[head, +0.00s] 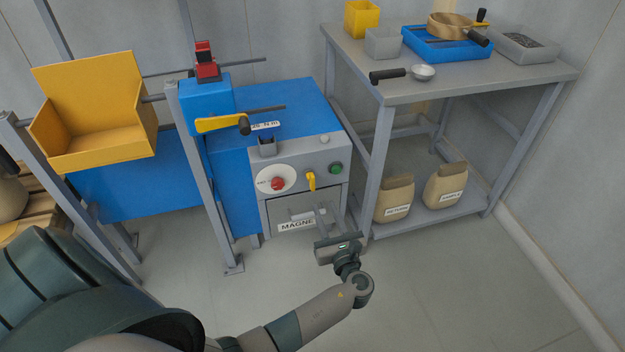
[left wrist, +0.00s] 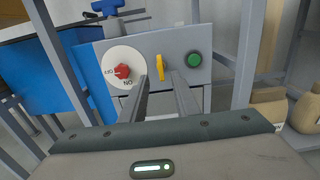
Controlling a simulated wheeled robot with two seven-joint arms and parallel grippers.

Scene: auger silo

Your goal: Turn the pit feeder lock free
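A grey control panel on the blue machine carries a red knob (head: 277,183) on a round white dial (head: 262,173), a yellow lever (head: 311,181) and a green button (head: 335,168). I cannot tell by any label which of these is the pit feeder lock. The yellow lever stands upright; it also shows in the left wrist view (left wrist: 160,66), between the red knob (left wrist: 122,71) and the green button (left wrist: 194,59). My left gripper (head: 319,212) is open and empty, in front of the panel and below the yellow lever. Its two fingers (left wrist: 160,85) point at the panel, apart. My right gripper is out of view.
A drawer front labelled "MAGNE..." (head: 297,225) sits below the panel, partly hidden by my left gripper. A grey post (head: 205,170) stands left of the panel. A table (head: 480,82) with trays and sacks stands right. Floor in front is clear.

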